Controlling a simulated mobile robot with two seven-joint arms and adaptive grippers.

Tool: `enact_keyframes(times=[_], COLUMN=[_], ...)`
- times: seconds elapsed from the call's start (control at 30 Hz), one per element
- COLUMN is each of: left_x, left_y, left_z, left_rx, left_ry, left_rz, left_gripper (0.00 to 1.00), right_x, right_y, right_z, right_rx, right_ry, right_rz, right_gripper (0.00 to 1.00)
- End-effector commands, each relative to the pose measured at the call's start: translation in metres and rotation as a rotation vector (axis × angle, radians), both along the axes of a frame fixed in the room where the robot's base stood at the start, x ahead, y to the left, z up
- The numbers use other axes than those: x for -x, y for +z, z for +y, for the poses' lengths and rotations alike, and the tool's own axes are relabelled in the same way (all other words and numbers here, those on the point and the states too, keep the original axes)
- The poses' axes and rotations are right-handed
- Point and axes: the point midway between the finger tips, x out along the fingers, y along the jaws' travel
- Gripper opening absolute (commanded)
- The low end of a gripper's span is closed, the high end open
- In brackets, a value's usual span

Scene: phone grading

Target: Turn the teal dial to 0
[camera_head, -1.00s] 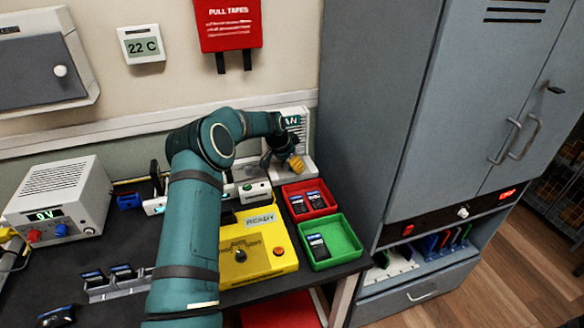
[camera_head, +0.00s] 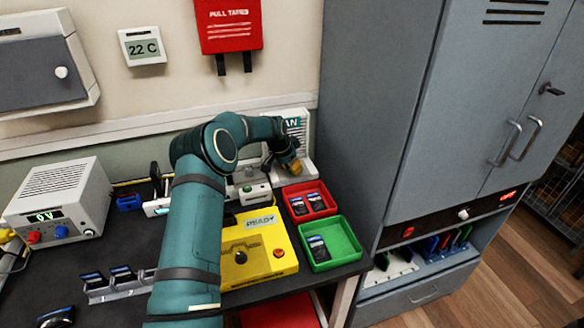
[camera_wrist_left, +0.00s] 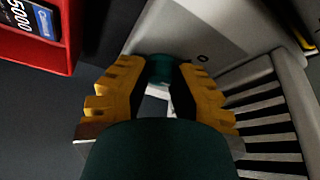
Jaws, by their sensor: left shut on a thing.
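The teal dial (camera_wrist_left: 160,68) sits on the pale front of a white unit and is partly covered by my left gripper (camera_wrist_left: 160,72). The yellow ribbed fingers close on it from both sides. A small dark "0" mark (camera_wrist_left: 202,58) shows on the panel just beside the right finger. In the head view the left gripper (camera_head: 291,168) is at the white fan unit (camera_head: 304,162) at the back right of the bench. The dial is hidden there, and its pointer cannot be made out in either view. My right gripper is not in view.
A red tray (camera_head: 333,211) and a green tray (camera_head: 356,262) holding phones lie right of a yellow tester (camera_head: 283,238). The red tray's wall (camera_wrist_left: 72,50) is close to the gripper. A grey cabinet (camera_head: 375,100) stands to the right.

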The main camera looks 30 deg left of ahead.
Motion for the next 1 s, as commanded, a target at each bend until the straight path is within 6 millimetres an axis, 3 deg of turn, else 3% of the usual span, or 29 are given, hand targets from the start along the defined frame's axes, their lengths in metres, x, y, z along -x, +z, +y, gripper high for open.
enact_keyframes(times=[0.37, 1.0], left_x=[-0.0002, -0.0006], left_y=[-0.0009, -0.0014], left_z=[-0.0021, -0.0041], left_rx=[-0.002, -0.001], left_ry=[0.114, 0.622], left_rz=[0.0, 0.0], left_gripper=[0.0, 0.0], right_x=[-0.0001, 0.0], right_y=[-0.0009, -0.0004], right_z=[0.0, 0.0], right_rx=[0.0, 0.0], right_ry=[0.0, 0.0], right_rz=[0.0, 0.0], right_gripper=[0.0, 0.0])
